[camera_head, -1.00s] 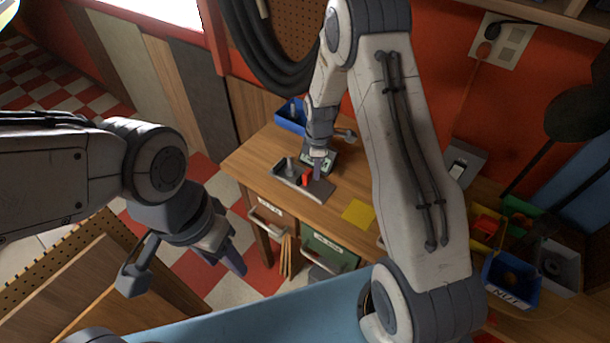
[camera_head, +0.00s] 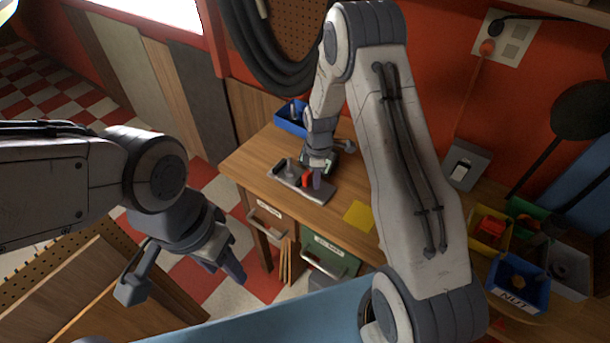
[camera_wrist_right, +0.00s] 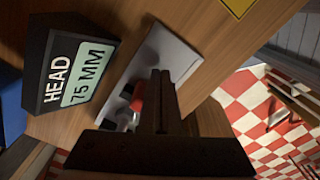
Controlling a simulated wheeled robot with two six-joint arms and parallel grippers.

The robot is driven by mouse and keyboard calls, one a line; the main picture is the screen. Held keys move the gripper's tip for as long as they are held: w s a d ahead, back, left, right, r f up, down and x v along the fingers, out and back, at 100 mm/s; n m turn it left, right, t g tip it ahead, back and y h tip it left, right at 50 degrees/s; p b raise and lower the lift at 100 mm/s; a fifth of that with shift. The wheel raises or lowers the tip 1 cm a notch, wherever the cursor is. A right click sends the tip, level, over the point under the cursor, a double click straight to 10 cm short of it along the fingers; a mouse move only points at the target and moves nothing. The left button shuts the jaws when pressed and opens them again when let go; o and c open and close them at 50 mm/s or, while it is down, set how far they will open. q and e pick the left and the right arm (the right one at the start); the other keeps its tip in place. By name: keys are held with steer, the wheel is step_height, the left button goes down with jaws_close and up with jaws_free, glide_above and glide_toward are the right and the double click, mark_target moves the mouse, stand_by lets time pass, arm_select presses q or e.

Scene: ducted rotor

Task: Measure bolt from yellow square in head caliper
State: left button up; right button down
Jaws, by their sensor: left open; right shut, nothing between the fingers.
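The head caliper (camera_head: 319,194) is a grey plate with a red part (camera_head: 307,180) on the wooden bench. A small grey upright piece (camera_head: 291,166) stands at its left end; I cannot tell whether it is the bolt. In the right wrist view the display (camera_wrist_right: 82,75) reads "HEAD 75 MM", beside the caliper plate (camera_wrist_right: 165,55). My right gripper (camera_head: 317,183) is shut and empty, low over the plate close to the red part; contact is unclear. The yellow square (camera_head: 359,215) is bare. My left gripper (camera_head: 185,277) is open and empty, away from the bench.
A blue bin (camera_head: 291,118) stands at the bench's back left. Several bins, including one labelled NUT (camera_head: 517,283), stand at the right. Drawers (camera_head: 325,257) are under the front edge. The bench around the yellow square is clear.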

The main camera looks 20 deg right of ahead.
mark_target(305, 173)
steer(key=shift+w, duration=0.1)
steer(key=shift+w+a, duration=0.9)
steer(key=shift+w, duration=0.2)
steer(key=shift+w+a, duration=0.15)
stand_by(0.3)
steer(key=shift+w+a+b, duration=0.4)
steer(key=shift+w+a, duration=0.3)
steer(key=shift+w, duration=0.25)
steer(key=shift+s, duration=0.1)
steer(key=shift+s+d, duration=0.35)
steer(key=shift+s, duration=0.05)
stand_by(0.4)
